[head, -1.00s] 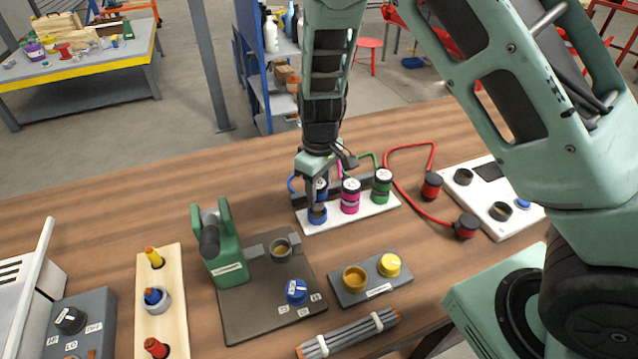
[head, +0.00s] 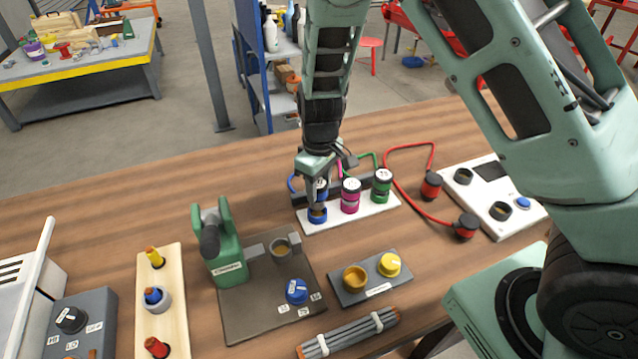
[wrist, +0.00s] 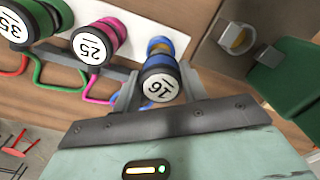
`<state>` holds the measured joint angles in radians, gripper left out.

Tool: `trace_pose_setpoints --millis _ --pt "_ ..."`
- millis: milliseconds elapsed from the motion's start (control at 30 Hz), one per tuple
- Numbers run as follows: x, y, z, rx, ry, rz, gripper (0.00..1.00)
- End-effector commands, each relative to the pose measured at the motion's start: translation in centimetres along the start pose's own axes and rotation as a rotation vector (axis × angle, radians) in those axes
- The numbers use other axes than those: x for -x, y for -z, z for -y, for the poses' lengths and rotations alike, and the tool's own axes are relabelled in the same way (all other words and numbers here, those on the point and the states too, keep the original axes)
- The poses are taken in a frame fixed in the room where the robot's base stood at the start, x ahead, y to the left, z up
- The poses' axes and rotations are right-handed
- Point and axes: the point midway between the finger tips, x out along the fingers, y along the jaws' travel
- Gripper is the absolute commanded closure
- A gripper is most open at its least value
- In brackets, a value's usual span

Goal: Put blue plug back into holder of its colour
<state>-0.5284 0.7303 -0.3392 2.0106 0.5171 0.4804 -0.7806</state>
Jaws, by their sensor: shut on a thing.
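The blue plug (wrist: 160,83) has a white end cap marked 16 in the wrist view. My gripper (head: 318,196) is shut on it, with a finger on each side. The blue holder (head: 317,216) is at the left end of a white rack (head: 345,216). The plug is held just above the holder. The holder's opening still shows in part below and beside it in the wrist view (wrist: 160,46). I cannot tell whether the plug's lower end touches the rim. My fingers partly hide the plug in the head view.
A magenta plug (head: 350,196) and a green plug (head: 382,186) stand in the same rack, close on the right. Cables run behind them. A green clamp stand (head: 222,250) is at left, a grey block with yellow parts (head: 370,280) in front.

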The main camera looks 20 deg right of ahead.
Motion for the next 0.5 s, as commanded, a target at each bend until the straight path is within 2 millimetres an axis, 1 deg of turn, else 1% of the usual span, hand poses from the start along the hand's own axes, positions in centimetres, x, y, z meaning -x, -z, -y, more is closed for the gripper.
trace_pose_setpoints --millis 500 --pt "-1.0 0.01 0.01 0.002 0.0 0.0 0.89"
